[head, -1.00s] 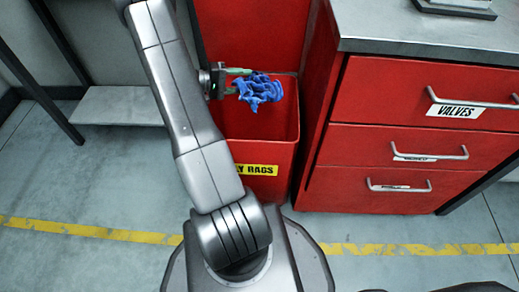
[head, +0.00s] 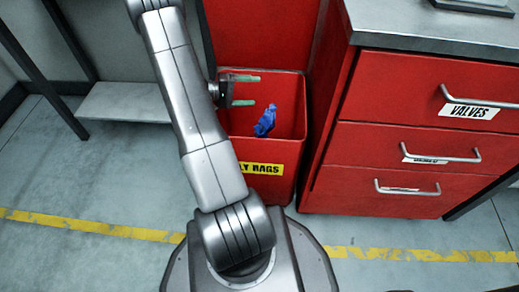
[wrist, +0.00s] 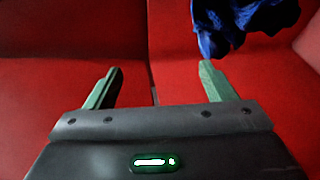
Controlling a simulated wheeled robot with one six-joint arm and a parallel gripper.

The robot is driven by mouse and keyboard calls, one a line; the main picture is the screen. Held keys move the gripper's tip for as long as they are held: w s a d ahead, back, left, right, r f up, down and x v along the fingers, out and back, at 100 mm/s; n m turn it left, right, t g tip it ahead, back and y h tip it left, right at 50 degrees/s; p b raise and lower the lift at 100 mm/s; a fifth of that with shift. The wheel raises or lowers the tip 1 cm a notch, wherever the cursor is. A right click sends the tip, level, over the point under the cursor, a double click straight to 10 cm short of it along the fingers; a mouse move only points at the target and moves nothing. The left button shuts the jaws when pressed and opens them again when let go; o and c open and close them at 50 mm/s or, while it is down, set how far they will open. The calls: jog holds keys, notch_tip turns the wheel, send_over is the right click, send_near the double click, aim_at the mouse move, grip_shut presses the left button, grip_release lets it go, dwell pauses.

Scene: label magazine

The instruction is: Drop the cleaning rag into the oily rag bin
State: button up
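The blue cleaning rag (head: 266,122) is inside the mouth of the red oily rag bin (head: 290,155), apart from my fingers, and looks to be in mid-fall. In the wrist view the rag (wrist: 240,22) shows at the upper right, beyond the right fingertip. My gripper (head: 256,91) is open and empty over the bin's opening, its two green fingers spread wide. The wrist view also shows the open gripper (wrist: 158,80) with nothing between the fingers. The bin's open lid (head: 258,35) stands up behind it. My arm hides the bin's left part and some of its yellow label.
A red drawer cabinet (head: 410,145) with a grey top stands close to the bin's right side. A dark-legged table with a low shelf (head: 125,102) is at the left. A yellow line (head: 90,229) crosses the open floor in front.

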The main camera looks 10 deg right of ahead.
jog(key=shift+r, duration=0.1)
notch_tip(320, 180, up, 10)
jog(key=p, duration=0.3)
dwell(0.4)
notch_tip(320, 180, down, 10)
jog(key=b, duration=0.3)
jog(key=shift+r+p, duration=0.95)
jog(key=shift+r, duration=1.75)
